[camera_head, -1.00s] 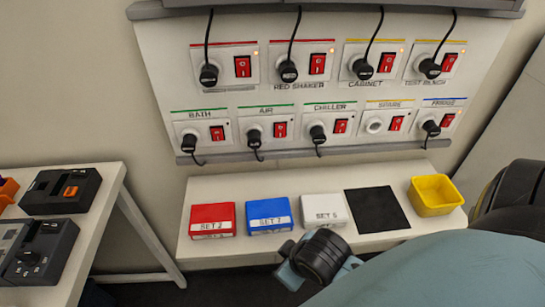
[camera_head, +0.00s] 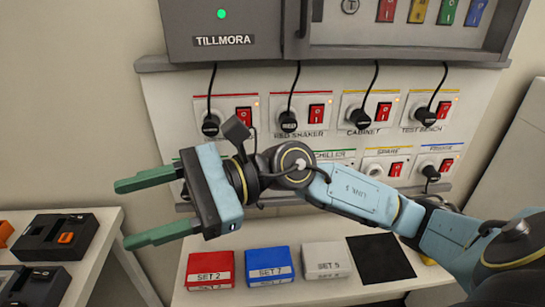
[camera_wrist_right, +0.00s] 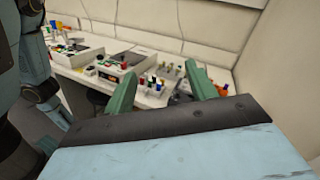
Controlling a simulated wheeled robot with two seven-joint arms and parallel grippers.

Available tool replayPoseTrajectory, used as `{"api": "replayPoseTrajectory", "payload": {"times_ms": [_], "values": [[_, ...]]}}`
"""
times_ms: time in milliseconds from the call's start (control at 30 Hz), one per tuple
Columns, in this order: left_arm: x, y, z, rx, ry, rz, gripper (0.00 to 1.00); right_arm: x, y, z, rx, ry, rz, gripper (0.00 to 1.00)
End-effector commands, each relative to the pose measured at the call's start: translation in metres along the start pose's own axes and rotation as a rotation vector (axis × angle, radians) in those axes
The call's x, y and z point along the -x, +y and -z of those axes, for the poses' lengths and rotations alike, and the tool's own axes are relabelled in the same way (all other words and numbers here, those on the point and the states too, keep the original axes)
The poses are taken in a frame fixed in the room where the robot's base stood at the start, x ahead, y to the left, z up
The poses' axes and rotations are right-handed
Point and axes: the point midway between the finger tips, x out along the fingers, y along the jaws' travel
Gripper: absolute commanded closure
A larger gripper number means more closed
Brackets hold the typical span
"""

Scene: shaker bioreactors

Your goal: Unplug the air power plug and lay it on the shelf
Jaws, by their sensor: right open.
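My right gripper (camera_head: 123,214) is open and empty, with its two green fingers pointing left in front of the socket panel (camera_head: 160,110). It also shows in the right wrist view (camera_wrist_right: 158,72), with nothing between the fingers. My right arm crosses the lower socket row and hides the air plug, its socket and its label. The white shelf (camera_head: 330,292) lies below the panel, carrying a red box (camera_head: 210,270), a blue box (camera_head: 269,266), a white box (camera_head: 327,261) and a black mat (camera_head: 380,259). The mat's visible surface is bare. My left gripper is out of view.
Plugs with black cords fill the upper socket row, including the red shaker plug (camera_head: 288,121). A grey cabinet (camera_head: 225,35) stands above the panel. A side table (camera_head: 100,235) with black devices is at the left. My arm mostly covers the yellow bin (camera_head: 428,260).

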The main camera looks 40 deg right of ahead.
Motion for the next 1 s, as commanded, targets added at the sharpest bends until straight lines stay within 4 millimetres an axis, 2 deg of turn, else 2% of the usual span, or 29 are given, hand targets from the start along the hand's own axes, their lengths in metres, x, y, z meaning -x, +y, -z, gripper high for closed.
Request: {"api": "replayPoseTrajectory", "payload": {"times_ms": [33,133,200,267,400,533,633,767,1000], "values": [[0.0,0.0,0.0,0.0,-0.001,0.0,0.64,0.006,0.005,0.014,0.167,0.136,-0.087,0.44],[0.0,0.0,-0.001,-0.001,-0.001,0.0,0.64,0.033,0.005,0.05,0.46,0.413,-0.263,0.44],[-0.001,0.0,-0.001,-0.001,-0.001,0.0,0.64,0.062,-0.004,0.071,0.633,0.614,-0.381,0.44],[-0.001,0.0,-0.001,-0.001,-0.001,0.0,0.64,0.091,-0.017,0.084,0.749,0.781,-0.475,0.44],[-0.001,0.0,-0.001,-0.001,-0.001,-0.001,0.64,0.159,-0.047,0.093,0.909,1.115,-0.65,0.44],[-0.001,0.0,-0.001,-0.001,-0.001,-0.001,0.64,0.202,-0.064,0.088,0.956,1.311,-0.749,0.44],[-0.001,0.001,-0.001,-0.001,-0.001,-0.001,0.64,0.218,-0.07,0.085,0.964,1.383,-0.785,0.44],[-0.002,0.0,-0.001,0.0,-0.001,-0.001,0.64,0.223,-0.072,0.093,0.963,1.404,-0.799,0.44],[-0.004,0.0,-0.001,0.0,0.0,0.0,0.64,0.22,-0.074,0.136,0.959,1.398,-0.8,0.44]]}}
